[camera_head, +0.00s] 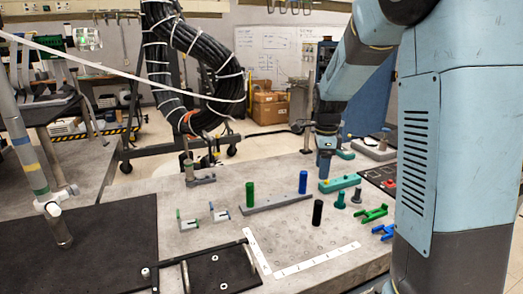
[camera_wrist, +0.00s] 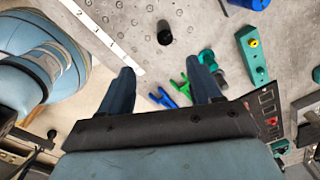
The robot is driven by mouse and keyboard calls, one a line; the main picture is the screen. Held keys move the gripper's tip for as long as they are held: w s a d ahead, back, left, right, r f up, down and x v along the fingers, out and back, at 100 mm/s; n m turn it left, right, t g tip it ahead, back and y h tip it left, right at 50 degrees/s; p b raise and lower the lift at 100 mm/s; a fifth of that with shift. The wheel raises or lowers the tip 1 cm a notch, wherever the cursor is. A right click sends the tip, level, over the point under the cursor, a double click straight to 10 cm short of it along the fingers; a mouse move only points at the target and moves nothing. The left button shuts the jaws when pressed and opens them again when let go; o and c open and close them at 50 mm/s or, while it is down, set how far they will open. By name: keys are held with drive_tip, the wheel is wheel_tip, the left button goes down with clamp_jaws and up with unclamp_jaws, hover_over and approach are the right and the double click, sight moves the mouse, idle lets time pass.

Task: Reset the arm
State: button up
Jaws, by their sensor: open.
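My gripper shows in the wrist view (camera_wrist: 163,78) with its two dark blue fingers spread wide and nothing between the tips. Beyond the fingers lies the grey tabletop (camera_wrist: 115,12). In the head view my arm reaches from the upper right over the table, bends down, and ends with my gripper (camera_head: 325,172) near the teal block (camera_head: 340,183). Whether it is above or behind that block is hard to tell. No held object shows in either view.
A black peg (camera_head: 317,213), green peg (camera_head: 250,194), blue peg (camera_head: 303,182), green forked piece (camera_head: 374,214) and blue forked piece (camera_head: 386,231) stand or lie on the table. A white numbered strip (camera_head: 305,262) lies in front. Thick black hoses (camera_head: 205,55) hang behind.

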drive_tip(key=s+r+n+t, duration=0.1)
drive_tip(key=s+r+n, duration=0.2)
drive_tip(key=s+n, duration=0.3)
drive_tip(key=s+r+n+t, duration=0.2)
drive_tip(key=s+r+n, duration=0.2)
drive_tip(key=s+n, duration=0.3)
drive_tip(key=s+r+n+t, duration=0.2)
drive_tip(key=s+r+n, duration=0.2)
drive_tip(key=s, duration=1)
drive_tip(key=shift+a+n, duration=0.2)
drive_tip(key=shift+n, duration=1.2)
